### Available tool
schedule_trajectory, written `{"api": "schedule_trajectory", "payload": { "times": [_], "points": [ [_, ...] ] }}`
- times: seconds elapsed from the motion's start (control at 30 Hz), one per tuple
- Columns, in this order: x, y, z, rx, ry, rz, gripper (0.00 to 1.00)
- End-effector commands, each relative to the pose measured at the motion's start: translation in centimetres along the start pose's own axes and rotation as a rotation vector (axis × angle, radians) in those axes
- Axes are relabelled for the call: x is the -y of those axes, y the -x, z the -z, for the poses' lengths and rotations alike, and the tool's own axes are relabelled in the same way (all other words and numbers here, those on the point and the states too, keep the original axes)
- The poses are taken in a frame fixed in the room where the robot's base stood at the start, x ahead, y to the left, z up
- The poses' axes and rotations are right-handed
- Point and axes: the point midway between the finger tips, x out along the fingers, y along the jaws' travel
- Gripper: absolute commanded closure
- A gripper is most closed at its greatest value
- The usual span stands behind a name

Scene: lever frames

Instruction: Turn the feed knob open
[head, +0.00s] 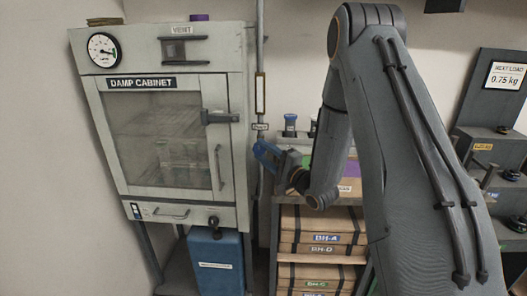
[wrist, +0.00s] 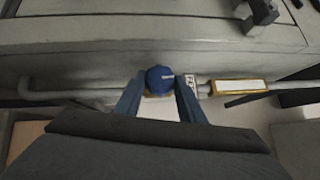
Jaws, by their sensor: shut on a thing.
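The feed knob (wrist: 160,76) is a round blue knob on the thin grey pipe beside the cabinet. In the wrist view it sits between the two blue fingers of my gripper (wrist: 159,88), which are shut on it. In the head view my gripper (head: 262,153) reaches the pipe (head: 261,45) at the right side of the damp cabinet (head: 163,200). The knob is not clearly told apart from the blue fingers there. A small white label (head: 260,127) sits on the pipe just above; it also shows next to the knob in the wrist view (wrist: 190,80).
A yellow-framed gauge (head: 260,94) is on the pipe above the label. The cabinet door has a latch (head: 220,117) and a handle (head: 219,167). A blue container (head: 215,262) stands below.

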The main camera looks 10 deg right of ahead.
Motion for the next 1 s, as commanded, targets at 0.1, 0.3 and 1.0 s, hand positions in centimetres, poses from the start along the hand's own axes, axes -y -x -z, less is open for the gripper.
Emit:
{"api": "schedule_trajectory", "payload": {
  "times": [0.1,0.3,1.0],
  "points": [
    [0.5,0.1,0.0,-0.001,0.053,-0.054,0.87],
    [1.0,0.0,-0.1,-0.001,0.176,-0.177,0.87],
    [1.4,-0.4,-0.4,0.0,0.594,-0.596,0.87]
  ]
}}
